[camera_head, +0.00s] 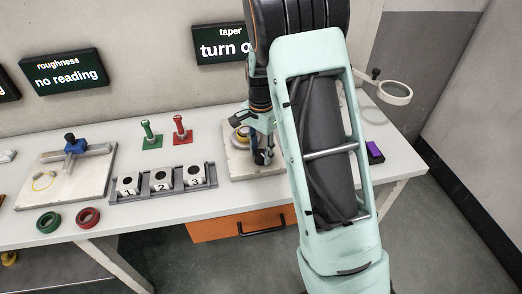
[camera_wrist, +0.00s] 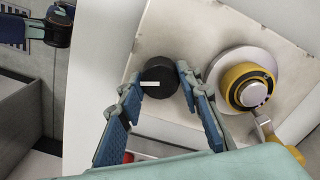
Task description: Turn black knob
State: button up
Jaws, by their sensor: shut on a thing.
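The black knob (camera_wrist: 160,97) is a short round cylinder with a white mark on its top, on a pale square plate (camera_wrist: 205,30). My gripper (camera_wrist: 160,78) is shut on it in the wrist view, with one blue-grey finger at each side of the knob. In the head view my gripper (camera_head: 262,135) reaches down over the pale plate (camera_head: 240,168), and my arm hides much of that place. Beside the knob on the same plate is a yellow ring with a silver centre (camera_wrist: 250,88).
A grey rack (camera_head: 150,194) holds numbered white blocks. Green (camera_head: 148,134) and red (camera_head: 181,129) handled pieces stand behind it. Green and red rings lie near the front edge. A magnifier (camera_head: 394,92) stands at right. A taper display (camera_head: 222,44), partly hidden, reads "turn o".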

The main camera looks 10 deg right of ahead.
aim_at(261, 153)
jog(key=m+p, duration=0.2)
jog(key=m, duration=0.4)
dwell(0.5)
jog(key=o, duration=1.2)
jog(key=shift+c, duration=0.2)
jog(key=shift+r, duration=0.1)
notch_tip(261, 153, up, 12)
